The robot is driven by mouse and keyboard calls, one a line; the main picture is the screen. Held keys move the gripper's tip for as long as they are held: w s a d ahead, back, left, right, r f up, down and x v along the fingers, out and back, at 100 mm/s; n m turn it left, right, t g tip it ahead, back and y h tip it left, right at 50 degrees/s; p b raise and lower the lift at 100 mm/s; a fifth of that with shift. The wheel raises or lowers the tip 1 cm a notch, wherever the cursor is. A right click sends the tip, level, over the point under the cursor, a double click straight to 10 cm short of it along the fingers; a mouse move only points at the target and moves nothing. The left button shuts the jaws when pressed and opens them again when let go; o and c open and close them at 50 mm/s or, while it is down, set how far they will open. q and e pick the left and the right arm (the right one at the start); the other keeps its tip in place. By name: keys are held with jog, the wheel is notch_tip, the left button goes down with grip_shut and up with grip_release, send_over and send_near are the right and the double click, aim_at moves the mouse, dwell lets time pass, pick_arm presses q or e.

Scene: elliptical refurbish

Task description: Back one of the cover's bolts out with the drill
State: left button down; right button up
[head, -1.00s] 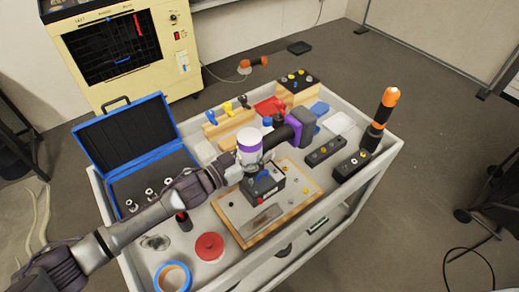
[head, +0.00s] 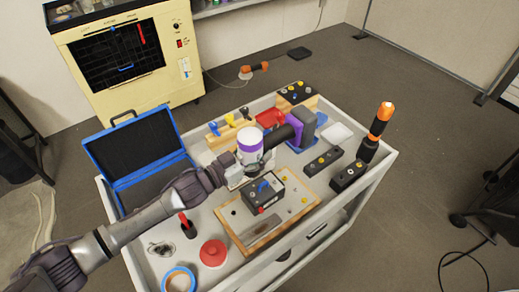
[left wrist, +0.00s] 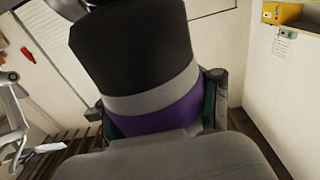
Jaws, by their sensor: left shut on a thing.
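The drill is behind a black box-shaped unit (head: 258,197) with a blue handle-like part on top. That unit sits on a wood-edged board (head: 232,222). Small yellow and grey bolt heads (head: 290,212) show right of it. The drill's tip is not clearly visible. My right gripper is out of view.
An open blue case (head: 135,150) stands at the left of the cart (head: 340,232). A red round part (head: 213,253) and a blue tape roll (head: 179,280) lie in front. Black blocks (head: 322,160) and an orange-topped tool (head: 381,120) stand right.

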pick_arm(q)
jog(key=shift+r, duration=0.55)
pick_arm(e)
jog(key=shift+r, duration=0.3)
pick_arm(q)
jog(key=shift+w+r+p, duration=0.15)
jog(key=shift+r+p, duration=0.2)
jog(key=shift+p, duration=0.05)
jog(key=shift+d, duration=0.1)
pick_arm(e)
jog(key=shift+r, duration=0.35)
pick_arm(q)
jog(key=shift+f, duration=0.15)
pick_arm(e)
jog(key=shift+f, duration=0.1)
pick_arm(q)
notch_tip(320, 180, down, 8)
jog(key=b, duration=0.7)
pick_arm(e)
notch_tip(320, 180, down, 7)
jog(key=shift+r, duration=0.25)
